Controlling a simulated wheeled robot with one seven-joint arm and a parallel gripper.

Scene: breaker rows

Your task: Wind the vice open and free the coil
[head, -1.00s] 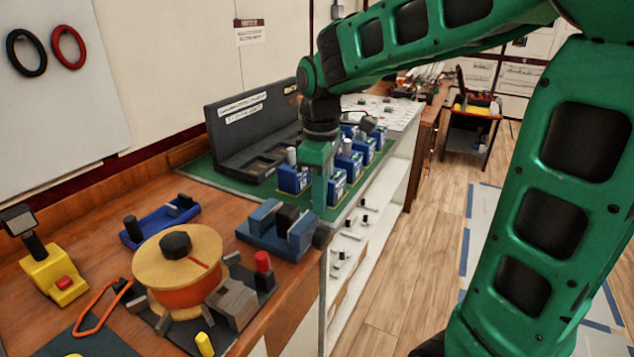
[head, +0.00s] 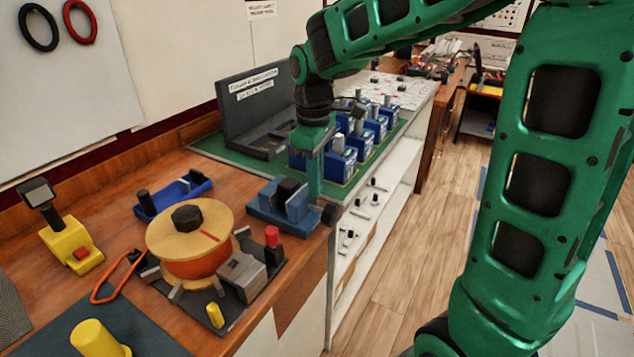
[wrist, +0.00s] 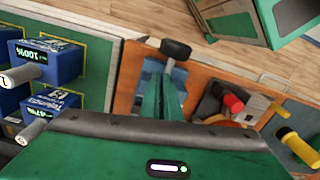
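The blue vice (head: 265,214) sits at the bench's right front corner, with a dark block (head: 291,189) between its jaws, apparently the coil. A black knob (head: 330,214) stands out from the vice's front side; it also shows in the wrist view (wrist: 176,48), on a short grey rod. My gripper (head: 316,190) points down at the vice's front side, its fingertips just above and beside the knob. In the wrist view its green fingers (wrist: 165,90) lie close together over the vice, by the rod. Whether they grip the rod is hidden.
A wooden-topped orange spool (head: 190,240) on a dark base with a red-capped post (head: 272,237) stands left of the vice. Blue battery-like boxes (head: 340,163) stand close beyond my gripper. Floor lies open right.

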